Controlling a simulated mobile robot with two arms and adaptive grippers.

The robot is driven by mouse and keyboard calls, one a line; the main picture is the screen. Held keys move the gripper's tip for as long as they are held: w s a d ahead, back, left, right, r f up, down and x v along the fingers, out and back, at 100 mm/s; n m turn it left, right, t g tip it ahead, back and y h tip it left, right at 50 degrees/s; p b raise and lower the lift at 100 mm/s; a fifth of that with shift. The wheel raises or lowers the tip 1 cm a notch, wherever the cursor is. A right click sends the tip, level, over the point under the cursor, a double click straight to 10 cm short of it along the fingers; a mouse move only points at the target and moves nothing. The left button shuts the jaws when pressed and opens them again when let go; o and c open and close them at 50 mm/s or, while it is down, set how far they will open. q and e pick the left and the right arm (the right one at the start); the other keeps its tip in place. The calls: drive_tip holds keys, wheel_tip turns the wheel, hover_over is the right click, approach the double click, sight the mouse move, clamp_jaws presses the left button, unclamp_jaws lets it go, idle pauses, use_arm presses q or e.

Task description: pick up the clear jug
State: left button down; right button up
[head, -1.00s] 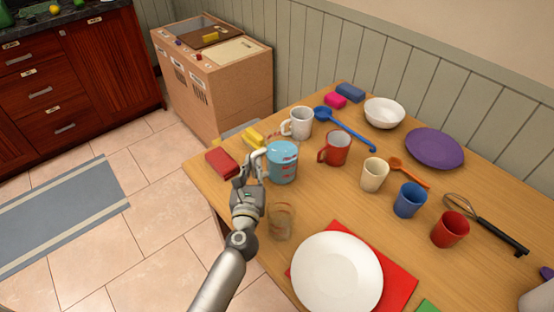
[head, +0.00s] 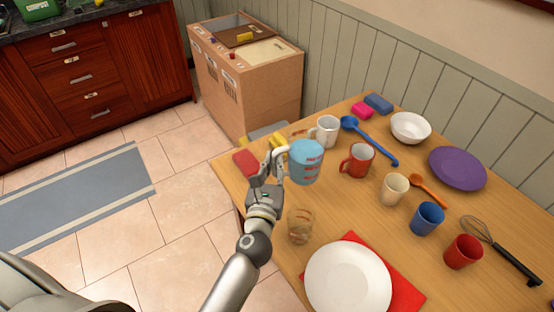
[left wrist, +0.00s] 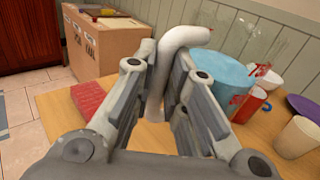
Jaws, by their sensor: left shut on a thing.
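The clear jug (head: 305,164) has a blue tint, red markings and a pale handle, and is at the left part of the wooden table. My left gripper (head: 270,168) is on its left side, shut on the handle. In the left wrist view the white handle (left wrist: 180,45) stands between the two fingers (left wrist: 158,85), with the blue jug body (left wrist: 217,80) to the right. The jug looks slightly raised, but its underside and any gap to the table are hard to tell. My right gripper is not in view.
Close around the jug are a white mug (head: 324,130), a red mug (head: 358,161), a red block (head: 246,162) and a glass (head: 300,225). A white plate (head: 348,280) lies in front. The floor (head: 180,215) left of the table is clear.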

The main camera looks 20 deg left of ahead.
use_arm(q)
drive_tip(key=s+r, duration=0.5)
drive_tip(key=s, duration=0.4)
drive_tip(key=shift+s+d+b, duration=0.3)
drive_tip(key=shift+d, duration=0.15)
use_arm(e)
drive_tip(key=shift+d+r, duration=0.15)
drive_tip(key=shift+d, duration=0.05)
use_arm(q)
drive_tip(key=shift+r, duration=0.1)
